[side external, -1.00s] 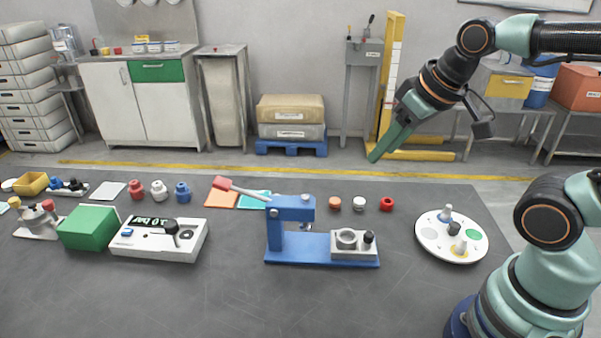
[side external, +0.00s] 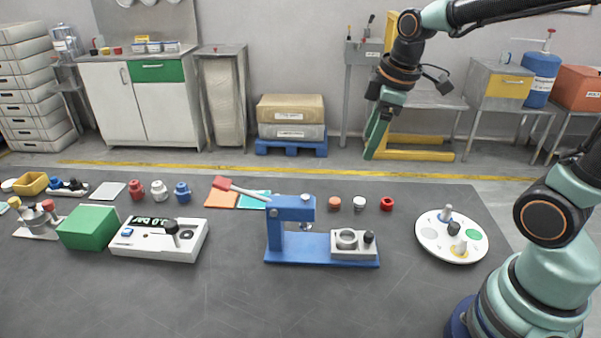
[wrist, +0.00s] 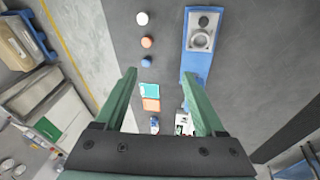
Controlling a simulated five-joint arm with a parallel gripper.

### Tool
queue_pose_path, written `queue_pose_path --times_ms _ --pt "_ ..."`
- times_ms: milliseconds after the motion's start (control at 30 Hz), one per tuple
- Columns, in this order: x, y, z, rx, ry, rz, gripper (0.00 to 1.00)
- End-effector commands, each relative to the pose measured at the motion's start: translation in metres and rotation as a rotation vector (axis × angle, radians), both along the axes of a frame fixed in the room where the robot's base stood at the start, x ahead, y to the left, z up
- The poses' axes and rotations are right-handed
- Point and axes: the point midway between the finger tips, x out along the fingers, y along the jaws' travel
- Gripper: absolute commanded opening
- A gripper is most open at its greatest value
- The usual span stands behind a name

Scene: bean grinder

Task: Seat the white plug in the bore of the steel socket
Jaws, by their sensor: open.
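The white plug (side external: 359,203) is a short round piece lying on the dark table behind the blue press, between an orange and a red piece. It also shows near the top of the wrist view (wrist: 142,18). The steel socket (side external: 347,239) is a ring on a grey block at the right end of the press base; its bore looks empty. The socket is at the upper right of the wrist view (wrist: 201,39). My gripper (side external: 374,152) is open and empty, high above the table, fingers pointing down. Its fingertips (wrist: 159,74) are well apart from plug and socket.
The blue press (side external: 291,215) with a red-handled lever stands left of the socket. A black knob (side external: 369,237) sits beside the socket. A round white tray (side external: 431,241) is at right. The front table is clear.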

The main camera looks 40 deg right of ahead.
Motion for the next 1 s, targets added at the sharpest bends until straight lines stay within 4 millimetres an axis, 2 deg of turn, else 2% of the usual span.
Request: queue_pose_path --times_ms 200,500,767,1000 --pt "0.034 -0.030 -0.036 -0.078 0.138 0.371 0.71" --pt "0.061 -0.065 -0.091 -0.100 0.257 0.806 0.71" --pt "0.065 -0.072 -0.114 -0.097 0.278 0.915 0.71" --pt "0.064 -0.072 -0.154 -0.096 0.278 0.913 0.71"
